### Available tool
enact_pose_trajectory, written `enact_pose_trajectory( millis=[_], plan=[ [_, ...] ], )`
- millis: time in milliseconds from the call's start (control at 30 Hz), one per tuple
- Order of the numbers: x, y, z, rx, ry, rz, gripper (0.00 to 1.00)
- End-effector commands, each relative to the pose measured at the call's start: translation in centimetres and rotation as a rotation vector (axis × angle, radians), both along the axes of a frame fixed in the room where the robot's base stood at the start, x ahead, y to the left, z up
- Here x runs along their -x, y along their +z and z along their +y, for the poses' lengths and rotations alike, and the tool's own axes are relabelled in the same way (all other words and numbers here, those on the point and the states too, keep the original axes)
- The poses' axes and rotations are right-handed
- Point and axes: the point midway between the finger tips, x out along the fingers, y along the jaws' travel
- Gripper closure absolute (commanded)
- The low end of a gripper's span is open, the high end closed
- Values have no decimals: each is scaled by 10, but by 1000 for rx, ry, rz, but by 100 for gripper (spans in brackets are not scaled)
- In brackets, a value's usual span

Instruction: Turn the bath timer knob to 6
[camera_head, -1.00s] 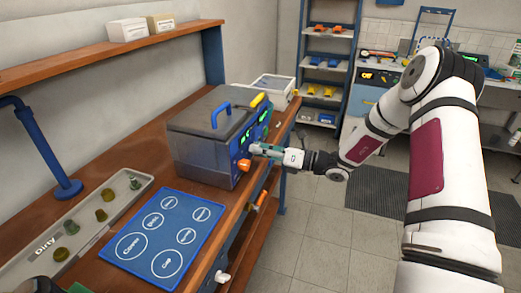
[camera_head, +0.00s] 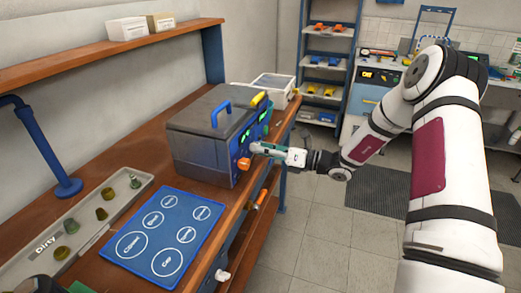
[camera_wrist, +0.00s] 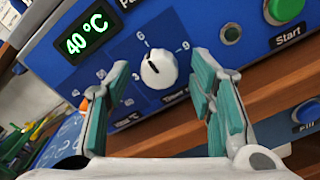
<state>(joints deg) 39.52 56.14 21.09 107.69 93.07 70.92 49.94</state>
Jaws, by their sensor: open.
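The grey bath (camera_head: 190,135) with a blue front panel stands on the wooden bench. In the wrist view its white timer knob (camera_wrist: 160,70) sits on the blue panel, with 6 printed above it and 9 to its upper right. A small dark mark shows on the knob's face; the exact number it points to is hard to read. My gripper (camera_wrist: 162,63) is open, with one teal-padded finger on each side of the knob. I cannot tell whether the pads touch it. In the head view my gripper (camera_head: 260,149) is at the front panel, hiding the knob.
A display (camera_wrist: 85,38) reading 40 °C is left of the knob, and a green Start button (camera_wrist: 286,8) is upper right. An orange knob (camera_head: 244,164) protrudes below my gripper in the head view. A blue mat (camera_head: 160,228) and a Dirty tray (camera_head: 75,235) lie in front.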

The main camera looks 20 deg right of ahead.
Motion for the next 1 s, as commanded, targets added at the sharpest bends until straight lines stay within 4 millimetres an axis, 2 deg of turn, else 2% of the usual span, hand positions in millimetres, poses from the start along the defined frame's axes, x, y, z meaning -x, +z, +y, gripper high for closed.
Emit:
enact_pose_trajectory(
  millis=[500, 700, 1000],
  plan=[
    [55, -1, -77, 1, -2, 1, 50],
    [65, -1, -90, 1, 0, 1, 50],
    [67, -1, -92, 1, 0, 2, 50]
  ],
)
